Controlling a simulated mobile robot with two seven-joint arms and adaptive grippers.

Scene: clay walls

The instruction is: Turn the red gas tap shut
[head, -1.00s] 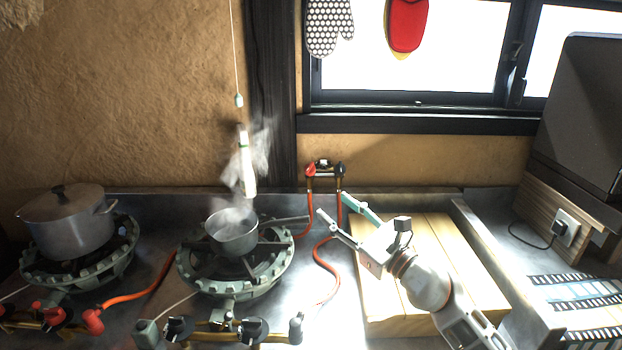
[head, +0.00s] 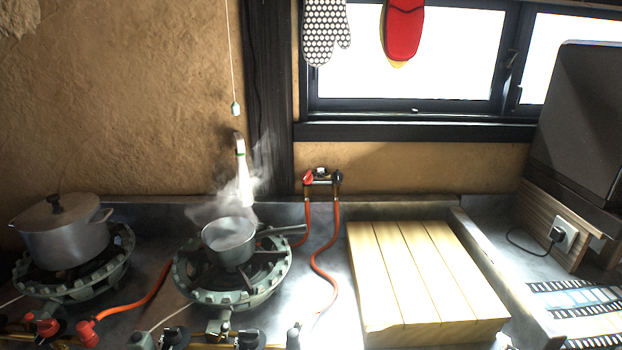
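The red gas tap (head: 308,177) sits on the left end of a small pipe fitting low on the back wall, beside the black wooden post. A dark tap (head: 337,177) is on the fitting's right end. Orange hoses (head: 320,262) run down from both taps to the counter. The red handle is too small for me to tell its exact angle. Neither of my grippers shows in the head view now.
A steaming saucepan (head: 230,243) stands on the middle burner (head: 187,283), its handle pointing right towards the hoses. A lidded pot (head: 62,238) stands on the left burner. A slatted wooden board (head: 415,285) lies right of the hoses, clear on top. A cord pull (head: 235,108) hangs left of the post.

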